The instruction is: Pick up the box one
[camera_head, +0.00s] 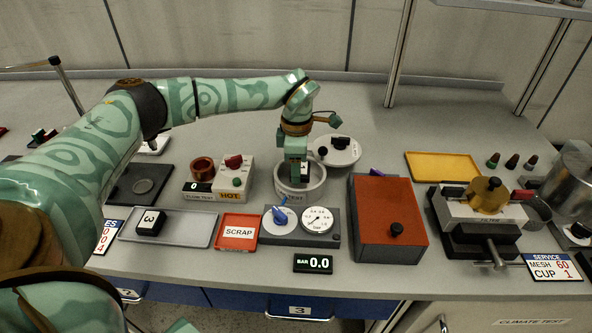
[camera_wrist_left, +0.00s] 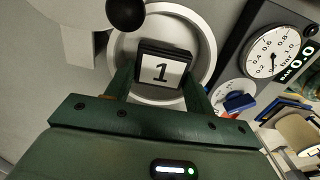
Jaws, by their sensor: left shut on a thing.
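Box one (camera_wrist_left: 162,68), a small dark box with a white face marked 1, sits between the fingers of my left gripper (camera_wrist_left: 158,88) in the left wrist view. The gripper is shut on it. In the head view my left gripper (camera_head: 294,168) points down into a round white cup (camera_head: 300,191) marked with "TEST". The box is mostly hidden there by the fingers. In the wrist view the box is over the cup's inside; I cannot tell whether it touches the cup floor. My right gripper is not in view.
A round lid with a black knob (camera_head: 341,151) is behind the cup. The gauge panel (camera_head: 319,220) stands in front, the red-topped box (camera_head: 388,212) to the right, and the hot-plate unit (camera_head: 232,178) to the left. Box three (camera_head: 151,222) lies on a grey tray (camera_head: 190,228).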

